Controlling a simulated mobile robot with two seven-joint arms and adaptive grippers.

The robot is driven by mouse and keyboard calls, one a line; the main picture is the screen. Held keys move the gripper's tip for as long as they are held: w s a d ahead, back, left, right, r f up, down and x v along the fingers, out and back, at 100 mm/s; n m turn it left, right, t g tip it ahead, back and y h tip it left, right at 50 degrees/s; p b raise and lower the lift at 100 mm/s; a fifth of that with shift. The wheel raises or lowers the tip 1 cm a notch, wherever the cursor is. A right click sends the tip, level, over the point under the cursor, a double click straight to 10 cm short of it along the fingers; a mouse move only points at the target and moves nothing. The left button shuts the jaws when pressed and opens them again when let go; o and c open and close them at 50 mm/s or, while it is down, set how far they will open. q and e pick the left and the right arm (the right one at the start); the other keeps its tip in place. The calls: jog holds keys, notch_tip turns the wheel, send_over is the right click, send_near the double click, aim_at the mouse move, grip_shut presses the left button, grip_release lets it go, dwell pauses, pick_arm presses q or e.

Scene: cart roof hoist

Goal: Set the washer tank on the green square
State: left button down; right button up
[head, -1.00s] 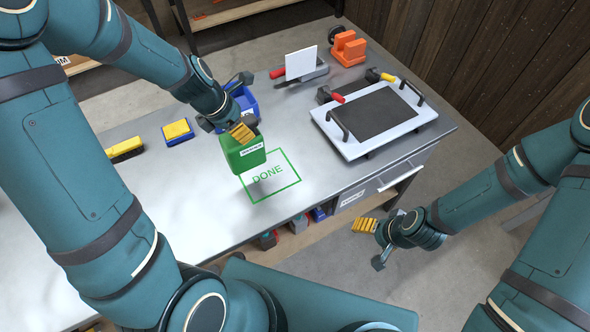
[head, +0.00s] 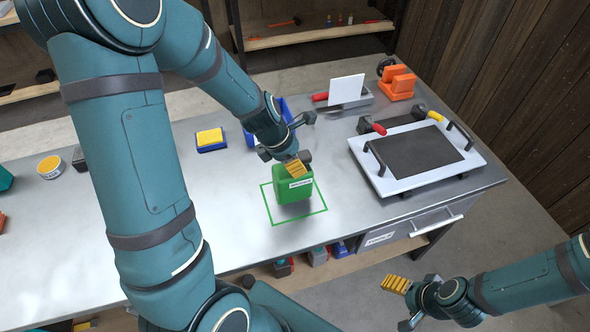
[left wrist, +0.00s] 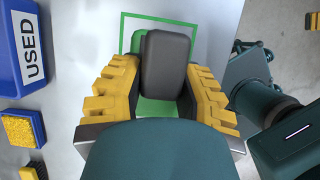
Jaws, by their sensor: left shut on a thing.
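The washer tank (head: 293,190) is a green box-shaped can with a white label and a dark cap. My left gripper (head: 296,166) is shut on its top, and the tank looks upright. In the left wrist view the dark cap (left wrist: 166,62) sits between the yellow finger pads. The green square (head: 268,207) is an outline on the metal bench. I cannot tell whether the tank's base touches the bench. My right gripper (head: 400,304) is open and empty beyond the bench's front edge.
A blue bin (head: 251,137), labelled USED in the left wrist view (left wrist: 20,50), stands behind the square. A yellow sponge block (head: 210,139) lies left of it. A white tray (head: 414,185) with handles is to the right. An orange vise (head: 397,83) stands at the back.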

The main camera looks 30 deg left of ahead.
pick_arm(q)
jog(key=shift+f, duration=1)
pick_arm(e)
jog(key=shift+w+f, duration=0.15)
jog(key=shift+f, duration=0.45)
pick_arm(q)
jog(key=shift+b, duration=0.3)
jog(key=shift+f, duration=0.2)
jog(key=c, duration=0.7)
grip_release()
jog(key=shift+c, duration=0.2)
pick_arm(e)
jog(key=shift+f, duration=0.1)
pick_arm(q)
jog(key=shift+r, duration=0.1)
